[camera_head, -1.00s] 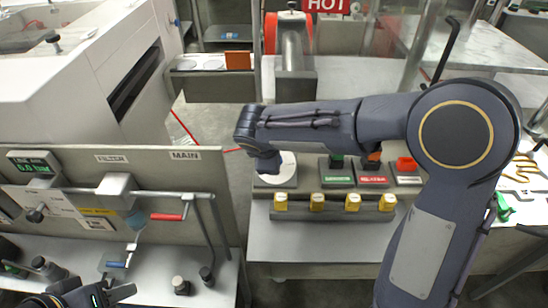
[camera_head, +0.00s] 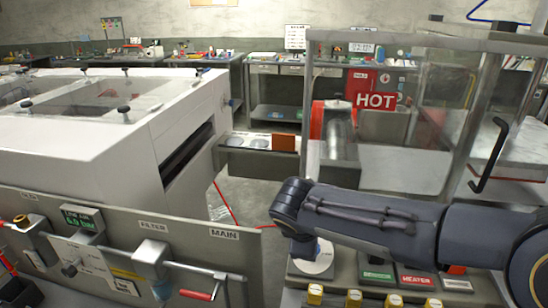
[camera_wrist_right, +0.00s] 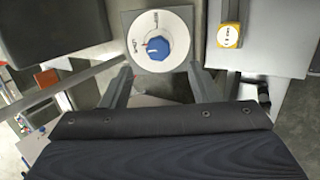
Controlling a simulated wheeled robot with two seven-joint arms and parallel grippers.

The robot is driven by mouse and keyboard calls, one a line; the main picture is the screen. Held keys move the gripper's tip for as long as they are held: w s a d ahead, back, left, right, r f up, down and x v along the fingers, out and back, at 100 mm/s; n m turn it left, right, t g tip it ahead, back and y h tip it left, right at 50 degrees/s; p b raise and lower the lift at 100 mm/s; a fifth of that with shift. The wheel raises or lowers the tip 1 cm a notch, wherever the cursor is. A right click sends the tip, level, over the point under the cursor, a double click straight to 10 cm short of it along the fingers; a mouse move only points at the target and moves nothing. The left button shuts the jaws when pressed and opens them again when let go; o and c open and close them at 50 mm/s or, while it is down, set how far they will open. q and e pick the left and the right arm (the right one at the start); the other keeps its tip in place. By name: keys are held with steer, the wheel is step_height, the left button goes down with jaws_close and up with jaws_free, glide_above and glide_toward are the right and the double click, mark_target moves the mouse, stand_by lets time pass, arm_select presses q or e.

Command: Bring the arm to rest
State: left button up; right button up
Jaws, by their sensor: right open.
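My right arm (camera_head: 375,222) reaches across the lower right of the head view, its wrist end pointing left above the control bench. In the right wrist view my right gripper (camera_wrist_right: 160,70) is open, with nothing between its two fingers. A white round dial with a blue knob (camera_wrist_right: 158,47) lies beyond the fingertips, apart from them as far as I can tell. The same white dial (camera_head: 312,258) shows partly below the wrist in the head view. My left gripper is not in view.
A panel marked FILTER and MAIN (camera_head: 188,250) with a red handle stands at lower left. Yellow blocks (camera_head: 354,299) and labelled buttons sit below my right arm. A clear-walled frame with a HOT sign (camera_head: 376,100) stands behind it. A white machine (camera_head: 80,145) fills the left.

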steer(key=s+d+m+g+y, duration=0.1)
steer(key=s+d+m+y, duration=0.2)
steer(key=s+d+m, duration=0.7)
steer(key=s+a+f+m+y, duration=0.1)
steer(key=s+m+y, duration=0.1)
steer(key=s, duration=0.4)
steer(key=s+f+m+t+y, duration=0.1)
steer(key=s+f+m, duration=0.1)
steer(key=s+m, duration=0.2)
steer(key=s, duration=0.3)
steer(key=shift+s+a+y, duration=0.3)
steer(key=shift+a+y, duration=0.1)
